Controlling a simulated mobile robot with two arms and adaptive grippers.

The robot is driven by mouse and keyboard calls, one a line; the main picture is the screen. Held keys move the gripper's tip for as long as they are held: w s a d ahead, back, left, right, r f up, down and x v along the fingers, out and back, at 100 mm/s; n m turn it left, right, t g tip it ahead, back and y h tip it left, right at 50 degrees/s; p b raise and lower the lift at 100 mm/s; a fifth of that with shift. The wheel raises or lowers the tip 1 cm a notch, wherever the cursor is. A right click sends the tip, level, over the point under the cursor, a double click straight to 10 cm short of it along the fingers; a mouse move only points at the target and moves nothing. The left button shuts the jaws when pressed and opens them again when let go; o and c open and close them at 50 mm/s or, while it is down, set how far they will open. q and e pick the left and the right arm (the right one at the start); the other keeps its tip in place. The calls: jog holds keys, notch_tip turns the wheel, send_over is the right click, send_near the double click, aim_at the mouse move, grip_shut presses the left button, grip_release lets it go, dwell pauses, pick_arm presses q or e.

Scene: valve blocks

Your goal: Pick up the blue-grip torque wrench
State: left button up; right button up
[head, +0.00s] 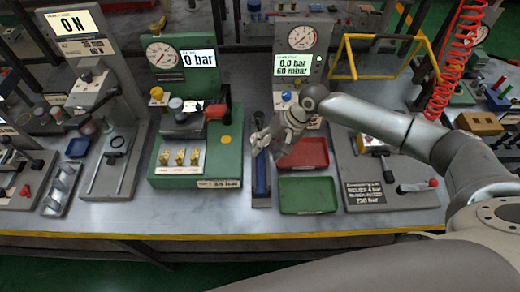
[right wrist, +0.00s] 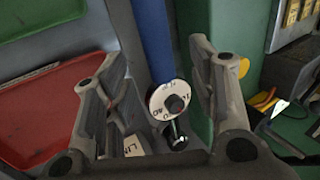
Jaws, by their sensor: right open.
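The blue-grip torque wrench (head: 261,178) lies in a narrow dark tray on the bench, just right of the green valve block. In the right wrist view its blue grip (right wrist: 154,38) runs up from a round white dial (right wrist: 171,101) with a dark centre. My right gripper (head: 277,138) is over the dial end of the wrench and hides part of it. In the right wrist view its open fingers (right wrist: 158,85) stand on either side of the dial, with nothing clamped between them. My left gripper is not in view.
A red tray (head: 305,153) and a green tray (head: 307,195) lie right of the wrench. The green block (head: 222,160) with brass fittings stands close on its left. A grey block (head: 410,195) with a red-tipped lever is further right. The yellow front edge (head: 200,236) is clear.

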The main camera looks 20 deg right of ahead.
aim_at(262, 153)
jog(key=x, duration=0.2)
jog(key=p+x, duration=0.1)
jog(key=x, duration=0.1)
jog(key=shift+w, duration=0.35)
jog(key=shift+f, duration=0.3)
jog(key=shift+w+a+f, duration=0.1)
jog(key=shift+a+f, duration=0.05)
jog(key=shift+f, duration=0.05)
jog(key=shift+c, duration=0.9)
jog(key=c, duration=0.9)
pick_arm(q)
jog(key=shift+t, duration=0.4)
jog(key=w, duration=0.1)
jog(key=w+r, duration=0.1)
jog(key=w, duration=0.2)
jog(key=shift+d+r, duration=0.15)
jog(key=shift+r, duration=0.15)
pick_arm(e)
jog(key=shift+r, duration=0.1)
grip_shut()
